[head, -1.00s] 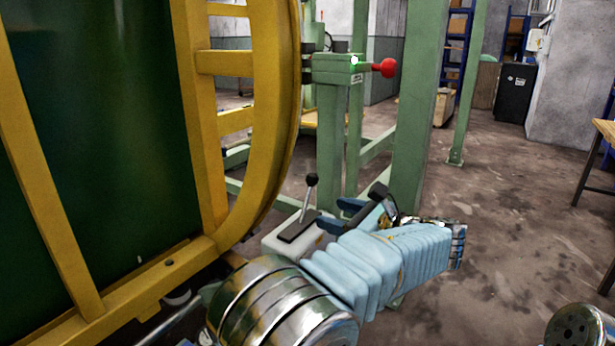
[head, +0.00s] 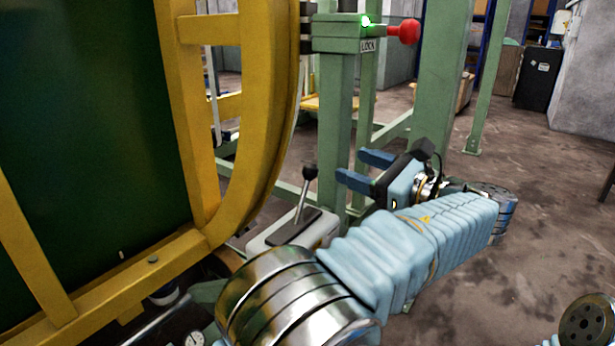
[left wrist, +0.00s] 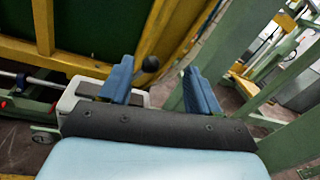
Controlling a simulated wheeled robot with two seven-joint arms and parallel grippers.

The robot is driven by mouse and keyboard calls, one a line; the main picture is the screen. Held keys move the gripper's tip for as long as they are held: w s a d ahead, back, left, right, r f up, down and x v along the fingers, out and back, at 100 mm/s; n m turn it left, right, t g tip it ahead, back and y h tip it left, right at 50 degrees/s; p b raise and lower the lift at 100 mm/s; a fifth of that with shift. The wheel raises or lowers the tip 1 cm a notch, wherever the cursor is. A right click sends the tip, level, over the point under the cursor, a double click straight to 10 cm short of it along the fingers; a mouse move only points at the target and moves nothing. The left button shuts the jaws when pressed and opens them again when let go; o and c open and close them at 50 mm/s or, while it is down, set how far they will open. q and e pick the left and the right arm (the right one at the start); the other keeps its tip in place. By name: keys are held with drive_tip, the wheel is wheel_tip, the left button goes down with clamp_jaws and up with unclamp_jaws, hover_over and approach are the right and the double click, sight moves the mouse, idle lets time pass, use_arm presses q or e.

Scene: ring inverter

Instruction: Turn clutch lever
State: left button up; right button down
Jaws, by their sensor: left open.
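The clutch lever (head: 304,196) is a thin metal stick with a black ball knob, standing up from a dark slotted plate on a pale housing (head: 322,231). My left gripper (head: 350,165) is open, its two blue fingers just right of the knob and pointing left in the head view. The fingers hold nothing. In the left wrist view the black knob (left wrist: 150,64) shows in the gap between the fingers, nearer the left one; whether it is actually between them I cannot tell. My right gripper is not in view.
A large yellow ring frame (head: 265,130) with a dark green panel stands at left. A green post (head: 335,120) carries a box labelled LOCK with a lit green lamp and a red knob (head: 405,31). Another green post (head: 445,90) stands behind my gripper. Floor at right is clear.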

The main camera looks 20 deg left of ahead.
sight(303, 195)
use_arm(q)
wheel_tip(303, 195, down, 5)
drive_tip(key=b, duration=0.4)
drive_tip(key=b+x, duration=0.1)
drive_tip(key=x, duration=1.3)
drive_tip(key=shift+w, duration=0.1)
drive_tip(key=shift+c, duration=0.4)
drive_tip(key=shift+d, duration=0.1)
clamp_jaws()
